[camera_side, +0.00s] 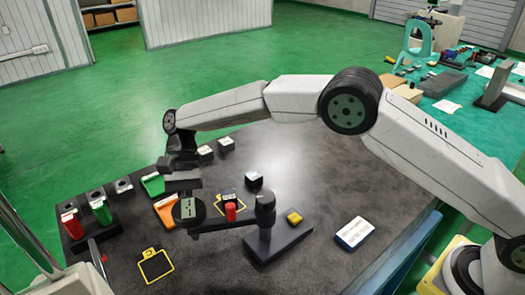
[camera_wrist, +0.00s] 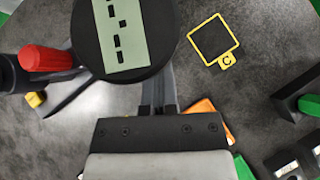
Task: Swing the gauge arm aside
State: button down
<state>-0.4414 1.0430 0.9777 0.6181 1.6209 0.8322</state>
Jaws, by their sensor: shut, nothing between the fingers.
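The gauge arm stands right of centre on the dark table, with a black post on a base (camera_side: 280,240) and a bar reaching left. At its left end is a round dark gauge head with a pale green, black-marked face (camera_side: 188,208); it fills the top of the wrist view (camera_wrist: 125,30). A red knob (camera_side: 230,212) stands up from the bar, and it shows at left in the wrist view (camera_wrist: 46,58). My gripper (camera_wrist: 158,98) is shut and empty, close beside the gauge head. Whether it touches the head cannot be told.
Yellow square outlines (camera_side: 155,265) mark the table; one labelled C (camera_wrist: 226,62) shows in the wrist view. Green (camera_side: 153,184) and orange (camera_side: 166,210) pieces lie near the gripper. A yellow block (camera_side: 294,217) and a blue-white box (camera_side: 354,233) lie right.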

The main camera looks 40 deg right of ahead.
jog(key=shift+s+a, duration=0.2)
jog(key=shift+s, duration=0.05)
jog(key=v, duration=0.8)
jog(key=shift+w+d, duration=0.2)
dwell(0.5)
jog(key=d+f+t, duration=0.2)
jog(key=d+t, duration=0.2)
jog(key=d, duration=0.7)
jog(key=s+d+f+n+t+h, duration=0.1)
jog(key=s+d+n+t, duration=0.1)
jog(key=s+d, duration=0.4)
jog(key=s+d+f+n+t+h, duration=0.2)
jog(key=s+d, duration=0.4)
jog(key=s, duration=0.2)
jog(key=s+d+f+n+t+h, duration=0.1)
jog(key=s+d+f+n+t, duration=0.1)
jog(key=s+d, duration=0.4)
jog(key=shift+s+d, duration=0.25)
jog(key=shift+s, duration=0.3)
